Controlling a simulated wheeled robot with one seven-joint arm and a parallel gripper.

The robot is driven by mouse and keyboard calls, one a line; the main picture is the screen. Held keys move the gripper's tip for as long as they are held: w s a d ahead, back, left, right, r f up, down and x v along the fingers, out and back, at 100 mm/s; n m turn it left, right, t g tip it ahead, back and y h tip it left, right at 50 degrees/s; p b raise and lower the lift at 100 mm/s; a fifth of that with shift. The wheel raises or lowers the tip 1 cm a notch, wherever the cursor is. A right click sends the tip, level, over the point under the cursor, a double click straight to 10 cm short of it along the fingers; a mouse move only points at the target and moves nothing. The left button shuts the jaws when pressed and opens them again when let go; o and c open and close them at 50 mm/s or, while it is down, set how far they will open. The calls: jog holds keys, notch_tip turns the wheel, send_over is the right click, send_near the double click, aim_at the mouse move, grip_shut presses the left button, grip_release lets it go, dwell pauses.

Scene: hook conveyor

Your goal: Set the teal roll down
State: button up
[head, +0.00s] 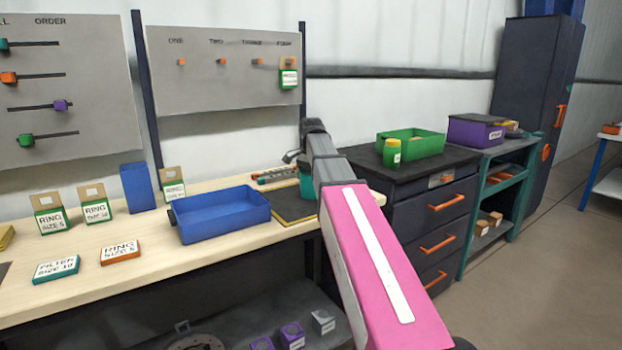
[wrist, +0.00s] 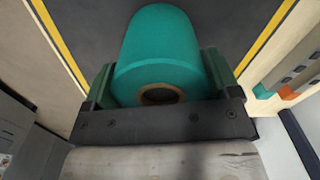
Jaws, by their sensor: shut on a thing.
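The teal roll (wrist: 157,50) sits between the two green fingers of my gripper (wrist: 160,80) in the wrist view, with its cardboard core opening showing at the near end. My gripper is shut on it. In the head view the teal roll (head: 308,181) shows only in part, beside my arm, which hides the rest and most of my gripper. It is over or on the right part of a dark mat with a yellow border (head: 290,206). I cannot tell whether the roll touches the mat, which also fills the background in the wrist view (wrist: 65,60).
A blue tray (head: 215,222) stands just left of the mat on the wooden bench. Small coloured items lie behind the mat (head: 275,175). Several labelled boxes, such as an orange one (head: 120,252), are at the left. A dark drawer cabinet (head: 425,215) stands right of the bench.

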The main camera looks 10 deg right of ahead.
jog(key=o, duration=1)
jog(key=shift+f, duration=0.15)
jog(key=shift+c, duration=0.2)
notch_tip(320, 180, up, 12)
